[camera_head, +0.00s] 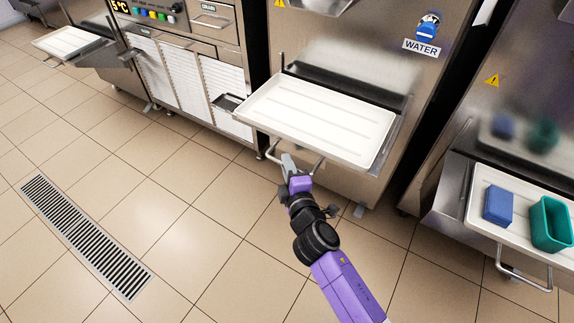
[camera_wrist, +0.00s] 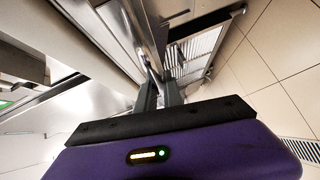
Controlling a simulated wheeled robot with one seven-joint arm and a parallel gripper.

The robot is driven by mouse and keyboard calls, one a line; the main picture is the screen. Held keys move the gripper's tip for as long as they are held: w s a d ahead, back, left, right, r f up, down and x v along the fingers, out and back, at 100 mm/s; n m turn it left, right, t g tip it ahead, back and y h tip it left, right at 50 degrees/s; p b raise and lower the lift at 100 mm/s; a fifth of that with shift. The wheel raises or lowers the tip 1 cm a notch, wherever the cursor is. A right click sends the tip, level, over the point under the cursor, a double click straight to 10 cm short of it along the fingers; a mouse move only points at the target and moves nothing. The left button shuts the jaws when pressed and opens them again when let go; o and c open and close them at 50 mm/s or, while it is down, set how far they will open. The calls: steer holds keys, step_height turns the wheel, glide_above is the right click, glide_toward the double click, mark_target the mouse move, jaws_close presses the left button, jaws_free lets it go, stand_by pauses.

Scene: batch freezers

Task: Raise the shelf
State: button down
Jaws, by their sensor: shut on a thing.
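The shelf (camera_head: 318,118) in front of the middle freezer holds a white ribbed tray and sticks out level from the steel front. A metal bar handle (camera_head: 270,150) runs below its front edge. My gripper (camera_head: 289,165) is at this handle, under the shelf's front edge, with its fingers shut on the bar. In the wrist view the fingers (camera_wrist: 160,92) close around the metal handle bar (camera_wrist: 153,68). The exact contact at the fingertips is small and partly hidden by the fingers.
A right-hand shelf (camera_head: 480,215) carries a blue block (camera_head: 498,205) and a green container (camera_head: 550,224). Another shelf with a white tray (camera_head: 68,42) is at the far left. A floor drain grate (camera_head: 82,235) lies at left; the tiled floor around it is clear.

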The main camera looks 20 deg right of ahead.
step_height(320, 180, up, 6)
steer(key=p, duration=0.4)
steer(key=shift+r+p, duration=0.15)
steer(key=shift+p, duration=0.2)
steer(key=shift+r, duration=0.1)
steer(key=c, duration=1.5)
jaws_free()
steer(key=shift+s, duration=0.15)
steer(key=v, duration=0.7)
steer(key=shift+s+a, duration=0.15)
steer(key=shift+s, duration=0.15)
